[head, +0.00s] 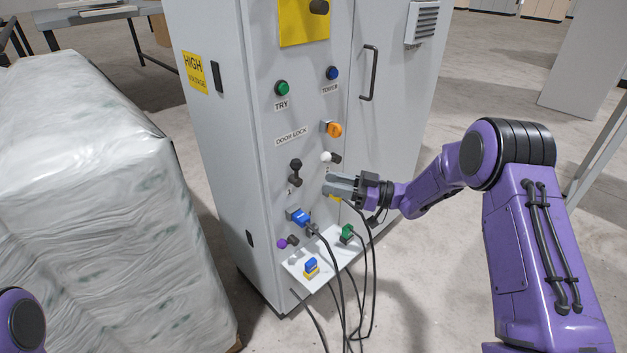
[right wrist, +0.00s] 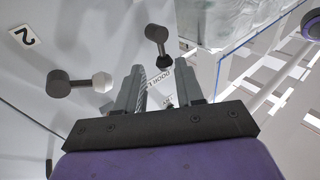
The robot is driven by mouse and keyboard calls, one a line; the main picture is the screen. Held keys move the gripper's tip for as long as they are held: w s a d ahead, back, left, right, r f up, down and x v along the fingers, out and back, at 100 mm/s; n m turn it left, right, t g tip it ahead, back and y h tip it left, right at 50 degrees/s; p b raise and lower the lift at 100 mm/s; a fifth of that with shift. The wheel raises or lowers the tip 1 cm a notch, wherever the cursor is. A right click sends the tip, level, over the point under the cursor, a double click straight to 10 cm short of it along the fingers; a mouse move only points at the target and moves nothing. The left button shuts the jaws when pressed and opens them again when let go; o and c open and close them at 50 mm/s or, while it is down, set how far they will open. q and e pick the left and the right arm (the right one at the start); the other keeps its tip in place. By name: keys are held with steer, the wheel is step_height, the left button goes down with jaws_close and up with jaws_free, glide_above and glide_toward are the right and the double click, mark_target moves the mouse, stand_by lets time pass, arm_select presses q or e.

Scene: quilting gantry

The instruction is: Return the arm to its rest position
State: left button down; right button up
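My right gripper (head: 343,184) is in front of the lower part of the grey cabinet's front (head: 262,60), with its purple arm (head: 435,185) bent and reaching in from the right. In the right wrist view its two fingers (right wrist: 160,90) stand apart, and I see nothing clearly held between them. A lever with a white knob (head: 327,157) is just above the gripper, and a black-knobbed lever (head: 295,170) is to its left. Both levers also show in the wrist view, white-knobbed (right wrist: 78,82) and black-knobbed (right wrist: 157,40). My left gripper is out of view; only a bit of that arm shows at bottom left.
Below the gripper are a blue connector (head: 300,217), a purple knob (head: 282,244), a green plug (head: 347,232) and a white shelf (head: 293,266) with hanging black cables (head: 372,285). A wrapped pallet load (head: 85,190) stands left. Open floor (head: 445,270) lies right of the cabinet.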

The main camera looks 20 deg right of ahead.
steer(key=shift+v, duration=1.2)
steer(key=s+d+f+m+t+h+p, duration=0.1)
steer(key=s+f+m+t+h+p, duration=0.35)
steer(key=f+m+h, duration=1.05)
steer(key=s+f+m+g+h+p, duration=0.1)
steer(key=s+g, duration=0.3)
steer(key=s, duration=0.6)
steer(key=s+a+f+g+h+p, duration=0.1)
steer(key=s+f+g, duration=0.3)
steer(key=s, duration=0.7)
steer(key=s+a+f+m+g+h+p, duration=0.1)
steer(key=s+g, duration=0.3)
steer(key=s, duration=0.7)
steer(key=shift+s+f+m+h+p, duration=0.3)
steer(key=shift+f+h+p, duration=0.35)
steer(key=shift+f, duration=0.25)
